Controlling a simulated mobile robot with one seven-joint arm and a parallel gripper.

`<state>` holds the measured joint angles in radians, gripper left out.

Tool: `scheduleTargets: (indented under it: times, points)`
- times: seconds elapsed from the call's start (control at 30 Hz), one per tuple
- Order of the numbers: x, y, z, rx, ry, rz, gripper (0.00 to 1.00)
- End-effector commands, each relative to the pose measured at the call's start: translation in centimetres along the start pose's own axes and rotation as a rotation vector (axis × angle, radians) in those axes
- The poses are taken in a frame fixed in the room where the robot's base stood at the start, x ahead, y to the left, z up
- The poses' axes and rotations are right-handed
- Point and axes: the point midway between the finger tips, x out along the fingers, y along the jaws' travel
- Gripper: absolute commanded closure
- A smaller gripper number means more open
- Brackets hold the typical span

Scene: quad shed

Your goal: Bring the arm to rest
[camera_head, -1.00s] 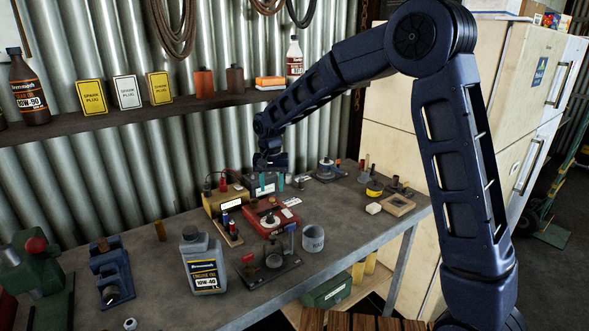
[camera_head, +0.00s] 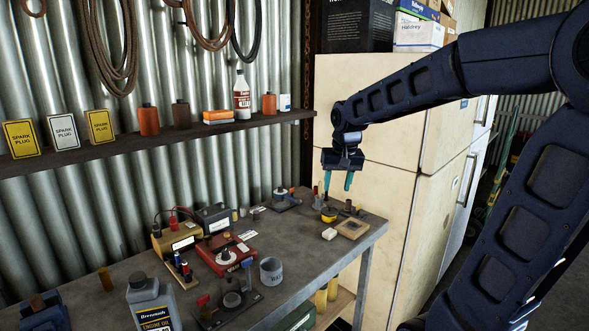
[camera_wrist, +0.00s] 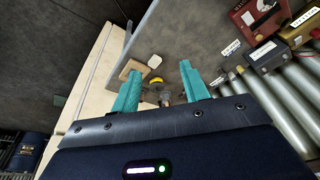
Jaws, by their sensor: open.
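My gripper (camera_head: 338,181) is raised above the right end of the workbench (camera_head: 300,233), in front of the pale cabinet. Its two teal fingers point down and stand apart, with nothing between them. In the wrist view my gripper (camera_wrist: 159,88) is also open and empty, with the bench top below it. A yellow and dark round item (camera_wrist: 155,80) shows on the bench beyond the fingertips, well below them. My arm reaches in from the right side of the head view.
The bench holds a red box (camera_head: 226,254), an oil jug (camera_head: 153,304), a grey cup (camera_head: 271,271) and a wooden tray (camera_head: 352,229). A shelf (camera_head: 150,143) with bottles and boxes runs along the corrugated wall. The cabinet (camera_head: 400,170) stands close beside my gripper.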

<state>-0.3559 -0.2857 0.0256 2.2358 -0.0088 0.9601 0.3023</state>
Motion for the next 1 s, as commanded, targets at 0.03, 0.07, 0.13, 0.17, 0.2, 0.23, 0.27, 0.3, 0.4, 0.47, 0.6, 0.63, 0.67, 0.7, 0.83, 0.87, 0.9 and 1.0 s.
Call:
scheduleTargets:
  times: [0.03,0.07,0.13,0.17,0.2,0.23,0.27,0.3,0.4,0.47,0.6,0.63,0.67,0.7,0.83,0.87,0.9,1.0]
  points:
    - [-0.7,1.6,1.0,0.012,0.016,0.003,0.55]
    - [-1.0,2.4,1.5,0.014,0.024,0.004,0.55]
    - [-1.6,4.1,2.9,0.021,0.041,0.009,0.55]
    - [-1.8,4.9,3.5,0.025,0.049,0.011,0.55]
    - [-2.1,5.8,4.3,0.028,0.059,0.015,0.55]
    - [-2.3,6.5,5.0,0.031,0.067,0.017,0.55]
    - [-2.4,7.1,5.6,0.034,0.074,0.02,0.55]
    - [-2.6,8.0,6.5,0.038,0.084,0.024,0.55]
    - [-3.0,9.9,8.8,0.048,0.108,0.036,0.55]
    - [-3.2,10.9,10.2,0.052,0.123,0.043,0.55]
    - [-3.2,12.7,13.1,0.062,0.151,0.061,0.55]
    - [-3.2,13.0,13.6,0.063,0.157,0.064,0.55]
    - [-3.2,13.2,14.0,0.065,0.16,0.067,0.55]
    - [-3.1,13.5,14.6,0.066,0.166,0.071,0.55]
    - [-3.0,14.0,15.7,0.068,0.175,0.078,0.55]
    - [-3.0,14.1,15.8,0.068,0.176,0.079,0.55]
    - [-3.0,14.1,15.9,0.068,0.177,0.08,0.55]
    - [-3.0,14.1,15.9,0.067,0.177,0.08,0.55]
